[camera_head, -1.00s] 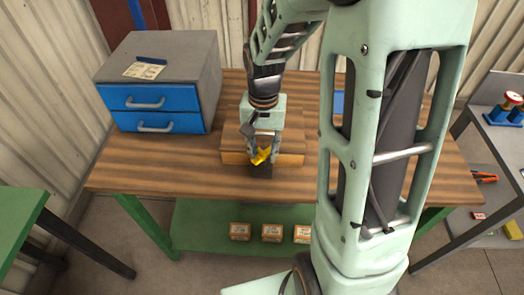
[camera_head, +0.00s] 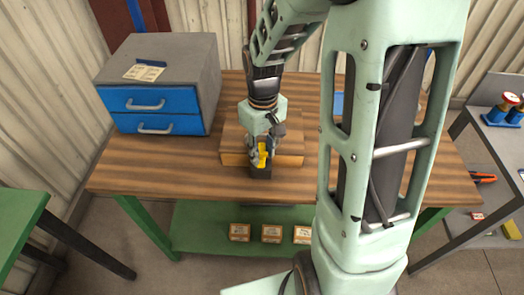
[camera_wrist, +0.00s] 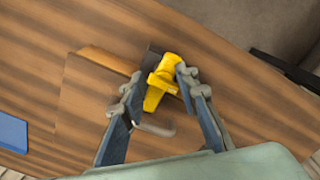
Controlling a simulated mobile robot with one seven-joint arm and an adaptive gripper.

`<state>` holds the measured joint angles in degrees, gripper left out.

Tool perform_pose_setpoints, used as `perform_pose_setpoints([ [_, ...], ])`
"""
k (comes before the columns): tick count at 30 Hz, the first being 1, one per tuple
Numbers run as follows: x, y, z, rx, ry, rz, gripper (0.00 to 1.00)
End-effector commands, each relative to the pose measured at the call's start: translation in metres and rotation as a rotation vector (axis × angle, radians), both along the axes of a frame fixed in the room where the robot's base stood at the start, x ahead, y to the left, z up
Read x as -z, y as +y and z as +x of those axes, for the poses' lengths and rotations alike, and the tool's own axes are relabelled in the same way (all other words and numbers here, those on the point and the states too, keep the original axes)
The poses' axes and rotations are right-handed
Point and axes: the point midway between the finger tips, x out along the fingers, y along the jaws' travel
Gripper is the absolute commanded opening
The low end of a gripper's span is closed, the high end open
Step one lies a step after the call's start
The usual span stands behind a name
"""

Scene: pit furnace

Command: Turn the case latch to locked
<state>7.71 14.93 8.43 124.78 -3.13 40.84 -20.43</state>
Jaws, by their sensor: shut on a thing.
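The wooden case (camera_head: 287,145) lies on the workbench, and its lid also shows in the wrist view (camera_wrist: 88,110). The yellow latch (camera_head: 262,156) is at the case's front side, by a dark block (camera_head: 261,173). In the wrist view the latch (camera_wrist: 161,84) lies between my two fingers, its long part running roughly up and down the picture. My gripper (camera_wrist: 157,79) is shut on the latch, one finger on each side. In the head view my gripper partly hides the latch.
A grey cabinet with blue drawers (camera_head: 160,98) stands on the left of the wooden workbench (camera_head: 190,178). Several small boxes (camera_head: 271,233) sit on the green lower shelf. A side table (camera_head: 495,140) at right holds a red-and-blue item. The bench's front left is clear.

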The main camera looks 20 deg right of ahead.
Motion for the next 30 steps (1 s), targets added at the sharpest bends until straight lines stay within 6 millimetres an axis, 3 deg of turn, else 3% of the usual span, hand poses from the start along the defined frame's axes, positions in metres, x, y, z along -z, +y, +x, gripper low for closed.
perform_pose_setpoints([
  [21, -0.0027, -0.0030, 0.0077, -0.078, -0.020, -0.005, 0.00],
  [22, -0.0027, -0.0029, 0.0078, -0.078, -0.020, -0.005, 0.25],
  [27, -0.0028, -0.0017, 0.0073, -0.079, -0.018, -0.004, 0.43],
  [30, -0.0022, -0.0012, 0.0060, -0.079, -0.015, -0.003, 0.44],
])
